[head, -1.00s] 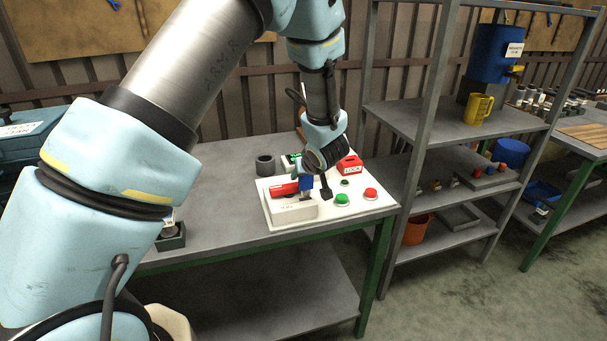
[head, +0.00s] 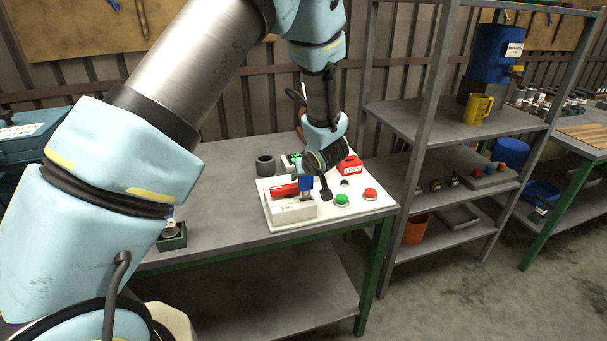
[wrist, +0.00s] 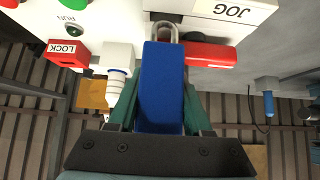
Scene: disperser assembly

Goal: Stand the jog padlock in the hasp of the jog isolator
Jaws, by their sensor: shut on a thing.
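The blue jog padlock (wrist: 163,88) is held between the green fingers of my gripper (wrist: 162,105), which is shut on its body. Its grey shackle (wrist: 166,27) points away from the gripper, at the end of the red handle (wrist: 212,54) of the jog isolator. The isolator's white box (wrist: 232,10) carries the JOG label. In the head view the padlock (head: 306,184) is at the right end of the red handle (head: 285,190), above the white box (head: 292,210). The hasp is not clearly seen, and I cannot tell whether the shackle is in it.
A red LOCK box (head: 350,166), a green button (head: 342,199) and a red button (head: 370,194) are on the white panel (head: 350,214) close by. A dark cylinder (head: 265,165) stands behind it. The left part of the bench (head: 215,200) is mostly clear.

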